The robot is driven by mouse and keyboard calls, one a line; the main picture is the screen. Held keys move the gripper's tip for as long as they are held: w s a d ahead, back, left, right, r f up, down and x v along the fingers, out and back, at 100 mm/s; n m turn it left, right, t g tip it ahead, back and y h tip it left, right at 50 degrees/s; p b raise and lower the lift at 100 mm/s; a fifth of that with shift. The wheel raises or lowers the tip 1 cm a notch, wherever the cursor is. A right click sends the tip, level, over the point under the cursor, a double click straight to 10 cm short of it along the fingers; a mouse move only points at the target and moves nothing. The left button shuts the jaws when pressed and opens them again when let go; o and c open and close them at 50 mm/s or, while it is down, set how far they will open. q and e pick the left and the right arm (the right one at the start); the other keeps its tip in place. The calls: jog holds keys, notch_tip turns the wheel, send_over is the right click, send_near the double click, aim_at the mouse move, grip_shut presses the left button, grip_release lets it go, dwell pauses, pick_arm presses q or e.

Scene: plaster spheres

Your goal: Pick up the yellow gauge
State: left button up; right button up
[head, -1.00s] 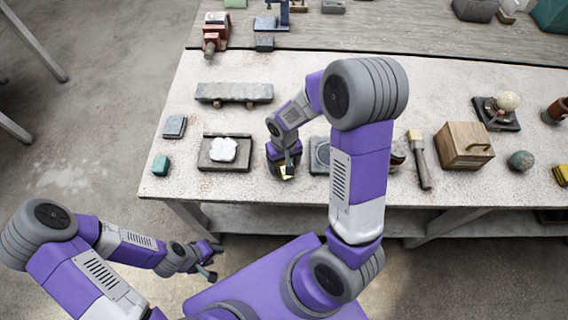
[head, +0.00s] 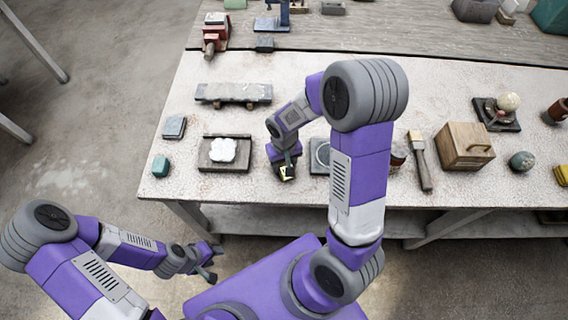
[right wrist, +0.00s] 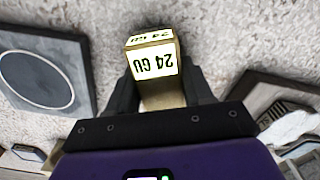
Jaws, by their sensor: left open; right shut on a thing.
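The yellow gauge (right wrist: 152,66) is a small brass-yellow block with a pale label reading "24 GU", seen upside down in the right wrist view. My right gripper (right wrist: 158,88) is shut on it, with a dark finger on each side. My left gripper (head: 211,263) is open and empty, low in front of the bench.
A tray with a white lump (head: 222,150) lies left of my right gripper. A grey plate with a ring (head: 320,155) lies close on its right, partly behind my arm. Further right are a brush (head: 420,160) and a wooden box (head: 465,146). Bare bench top (head: 255,120) lies behind the tray.

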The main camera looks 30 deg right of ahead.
jog(key=shift+r+p, duration=0.3)
notch_tip(320, 180, up, 10)
jog(key=shift+p, duration=1.1)
